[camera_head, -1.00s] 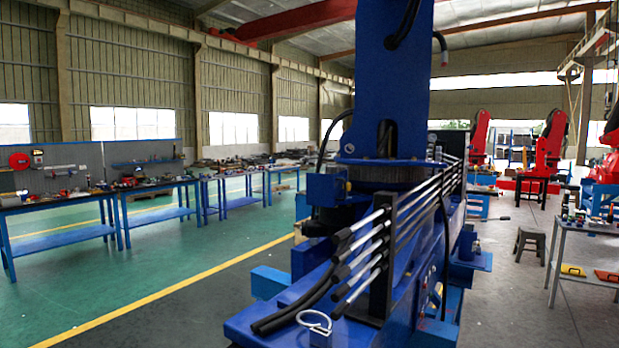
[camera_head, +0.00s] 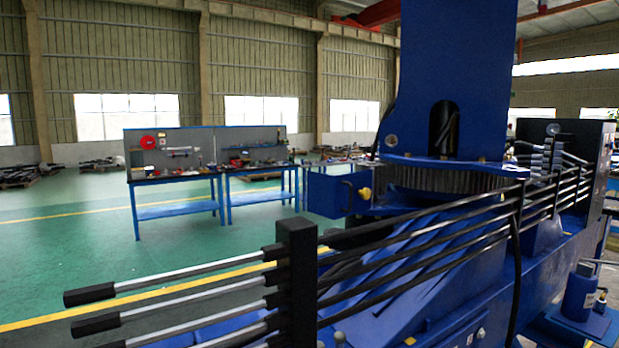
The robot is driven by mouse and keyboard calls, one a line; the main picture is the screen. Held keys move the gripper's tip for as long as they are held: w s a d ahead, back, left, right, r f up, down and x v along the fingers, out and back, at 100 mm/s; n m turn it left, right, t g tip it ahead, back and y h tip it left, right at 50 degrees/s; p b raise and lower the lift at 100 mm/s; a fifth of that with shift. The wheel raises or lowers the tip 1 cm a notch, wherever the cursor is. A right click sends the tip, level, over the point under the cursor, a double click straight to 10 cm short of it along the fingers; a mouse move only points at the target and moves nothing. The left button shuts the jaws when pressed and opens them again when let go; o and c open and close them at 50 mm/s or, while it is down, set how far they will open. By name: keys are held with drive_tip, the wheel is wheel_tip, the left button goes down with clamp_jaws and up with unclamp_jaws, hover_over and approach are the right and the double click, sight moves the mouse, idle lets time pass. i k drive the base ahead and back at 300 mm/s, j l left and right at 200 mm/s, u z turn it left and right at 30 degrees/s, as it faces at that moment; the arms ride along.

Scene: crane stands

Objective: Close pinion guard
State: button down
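A blue crane stand with a tall blue column (camera_head: 425,70) fills the right half of the view. A toothed gear ring (camera_head: 455,181) shows under the column's flange. My gripper is not in view.
Several long lever rods (camera_head: 420,233) with black grips run across the front, passing through a black post (camera_head: 298,275). Blue workbenches (camera_head: 178,210) stand behind on the open green floor.

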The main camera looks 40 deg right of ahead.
sight(331, 196)
drive_tip(key=l+u, duration=0.25)
drive_tip(key=k+l+u, duration=0.25)
drive_tip(key=l, duration=0.15)
drive_tip(key=l+u, duration=0.25)
drive_tip(key=k+l+z, duration=0.25)
drive_tip(key=i+j+u, duration=0.25)
drive_tip(key=l, duration=0.1)
